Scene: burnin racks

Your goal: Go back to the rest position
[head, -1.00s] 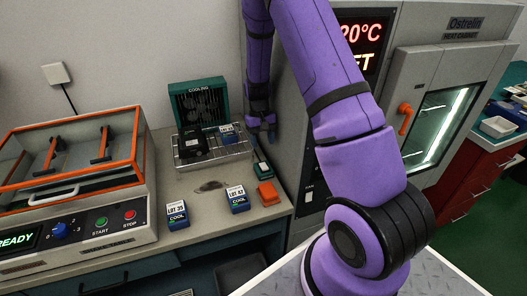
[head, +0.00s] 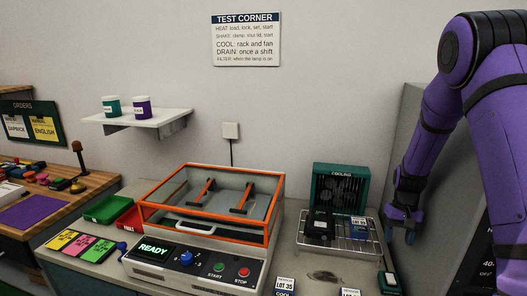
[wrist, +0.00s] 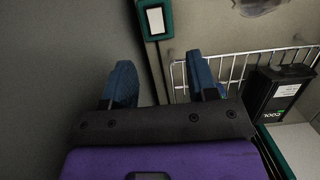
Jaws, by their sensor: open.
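My gripper (head: 402,228) hangs at the end of my purple arm on the right of the head view, just right of the wire cooling rack (head: 358,248). In the wrist view its two blue fingers (wrist: 162,85) are spread apart with nothing between them. A black block and a block with a blue-and-white label (head: 358,228) stand on the rack. A black block labelled COOL (wrist: 273,95) also shows on the rack in the wrist view.
A green cooling fan (head: 340,188) stands behind the rack. The orange-framed shaker (head: 215,205) reads READY at the centre. Two labelled LOT blocks (head: 285,286) show at the bottom edge. A grey cabinet (head: 408,125) stands close behind my arm.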

